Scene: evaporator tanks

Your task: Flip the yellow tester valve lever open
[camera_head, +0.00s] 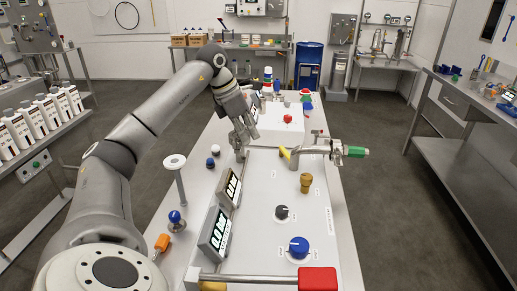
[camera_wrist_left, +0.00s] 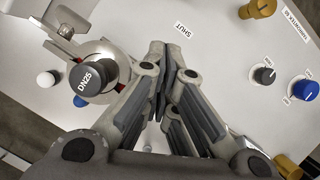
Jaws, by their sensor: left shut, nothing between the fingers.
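The yellow valve lever (camera_head: 285,152) shows in the head view on the metal pipe (camera_head: 312,150) that runs across the white panel. It is small and slanted there. My left gripper (camera_head: 240,150) is left of the lever, near the pipe's left end, apart from the lever. In the left wrist view my left gripper (camera_wrist_left: 163,65) has its fingers together and empty. A metal fitting with a dark DN25 cap (camera_wrist_left: 86,80) is left of the fingers, and a SHUT label (camera_wrist_left: 182,30) is beyond them. I cannot make out the yellow lever in the wrist view. My right gripper is not in view.
The panel bears a brass knob (camera_head: 306,182), a black dial (camera_head: 282,212), a blue knob (camera_head: 298,247) and a red block (camera_head: 318,279). Two displays (camera_head: 215,231) stand along its left side. A green-ended fitting (camera_head: 356,152) sticks out right. The right aisle floor is clear.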

